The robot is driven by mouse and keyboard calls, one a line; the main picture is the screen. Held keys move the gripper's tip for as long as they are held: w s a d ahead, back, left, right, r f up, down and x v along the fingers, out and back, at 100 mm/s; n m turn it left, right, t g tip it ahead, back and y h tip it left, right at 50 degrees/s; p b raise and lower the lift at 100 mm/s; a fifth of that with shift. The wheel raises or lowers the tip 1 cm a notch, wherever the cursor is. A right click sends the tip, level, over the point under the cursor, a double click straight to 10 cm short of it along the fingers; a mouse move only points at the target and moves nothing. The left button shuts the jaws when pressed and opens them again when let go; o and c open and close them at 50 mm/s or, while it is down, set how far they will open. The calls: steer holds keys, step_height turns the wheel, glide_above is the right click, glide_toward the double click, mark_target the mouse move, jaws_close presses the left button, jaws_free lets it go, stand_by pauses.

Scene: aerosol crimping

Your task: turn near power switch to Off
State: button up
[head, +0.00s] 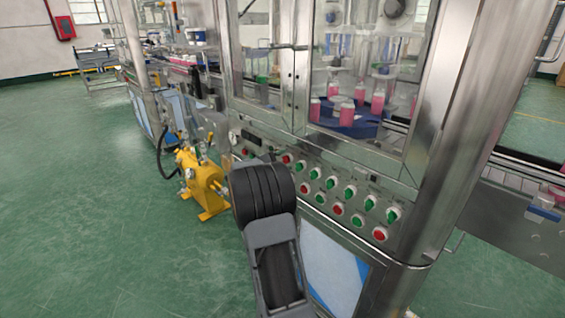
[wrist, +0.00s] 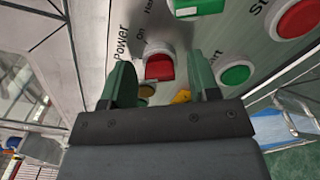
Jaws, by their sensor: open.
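The power switch (wrist: 159,67) is a red knob on a pale round base, set in a metal panel and marked "Power" and "On" in the wrist view. My gripper (wrist: 158,72) is open, with one green finger on each side of the red knob. I cannot tell whether either finger touches it. In the head view my dark arm link covers my gripper, and I cannot tell for sure which red control there is this switch.
A green switch (wrist: 195,8), a red button (wrist: 298,17) and a green button (wrist: 235,75) sit close by. In the head view, the panel holds rows of knobs and buttons below a glazed cabinet with pink bottles (head: 346,115). A yellow pump (head: 203,182) stands left of my arm.

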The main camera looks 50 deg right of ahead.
steer(key=w+a, duration=0.1)
steer(key=a, duration=1.3)
steer(key=shift+p, duration=0.35)
steer(key=s+a+f+g+y, duration=0.1)
steer(key=s+a+f+y, duration=0.1)
steer(key=s+f+y, duration=0.35)
steer(key=s+a+m+y+p, duration=0.2)
steer(key=s+a+y+p, duration=0.2)
steer(key=a, duration=0.2)
steer(key=s+a+r+m+t+y+p, duration=0.1)
steer(key=s+a+r+t+y+p, duration=0.2)
steer(key=a+r+p, duration=0.4)
steer(key=s+a+r+m+t+y+p, duration=0.2)
steer(key=s+a+r+y+p, duration=0.3)
steer(key=a+r+p, duration=0.3)
steer(key=a+r, duration=0.3)
steer(key=r, duration=0.2)
steer(key=shift+s+r+t+p, duration=0.2)
steer(key=shift+r+t+p, duration=0.1)
steer(key=shift+r+t, duration=0.1)
steer(key=shift+a+y, duration=0.1)
steer(key=shift+y, duration=0.15)
